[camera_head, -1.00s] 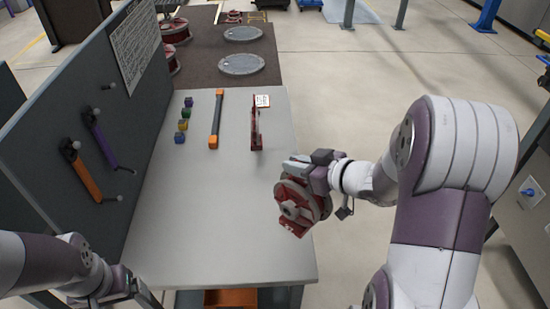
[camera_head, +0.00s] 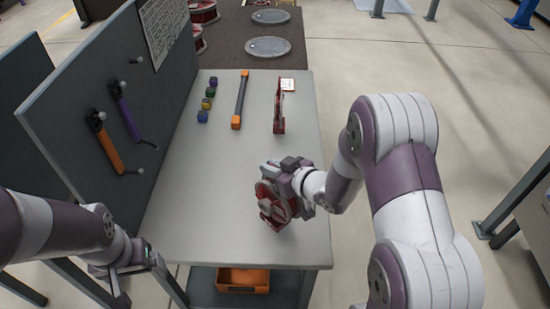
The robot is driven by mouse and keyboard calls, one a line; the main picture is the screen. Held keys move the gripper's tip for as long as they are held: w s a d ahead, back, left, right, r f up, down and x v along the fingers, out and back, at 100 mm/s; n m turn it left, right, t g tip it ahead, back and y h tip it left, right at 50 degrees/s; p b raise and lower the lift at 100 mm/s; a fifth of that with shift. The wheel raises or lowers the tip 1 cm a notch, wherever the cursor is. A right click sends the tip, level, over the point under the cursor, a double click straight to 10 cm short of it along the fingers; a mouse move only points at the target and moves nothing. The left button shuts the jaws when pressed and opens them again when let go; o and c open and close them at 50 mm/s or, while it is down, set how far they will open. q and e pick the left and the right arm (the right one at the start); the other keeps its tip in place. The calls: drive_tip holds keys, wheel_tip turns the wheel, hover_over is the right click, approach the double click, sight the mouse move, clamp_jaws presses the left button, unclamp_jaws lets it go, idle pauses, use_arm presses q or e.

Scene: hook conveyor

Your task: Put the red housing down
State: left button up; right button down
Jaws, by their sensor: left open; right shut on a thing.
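The red housing (camera_head: 270,205) is a round red part with a grey face, at the right side of the light grey table (camera_head: 190,215). My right gripper (camera_head: 283,180) is shut on it from above and to the right. The housing is tilted, and its lower edge is close to the table top; I cannot tell whether it touches. My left gripper (camera_head: 142,265) is open and empty, low at the table's front left edge.
A red upright bracket (camera_head: 279,108), an orange-ended bar (camera_head: 240,100) and several small coloured blocks (camera_head: 207,104) stand at the back of the table. A tool panel (camera_head: 90,100) borders the left. The table's middle is clear. An orange bin (camera_head: 243,280) sits below.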

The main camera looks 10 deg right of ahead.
drive_tip(key=shift+w+f, duration=0.2)
drive_tip(key=c, duration=1.5)
unclamp_jaws()
drive_tip(key=shift+s+f, duration=0.2)
drive_tip(key=o, duration=0.4)
drive_tip(key=shift+c, duration=0.2)
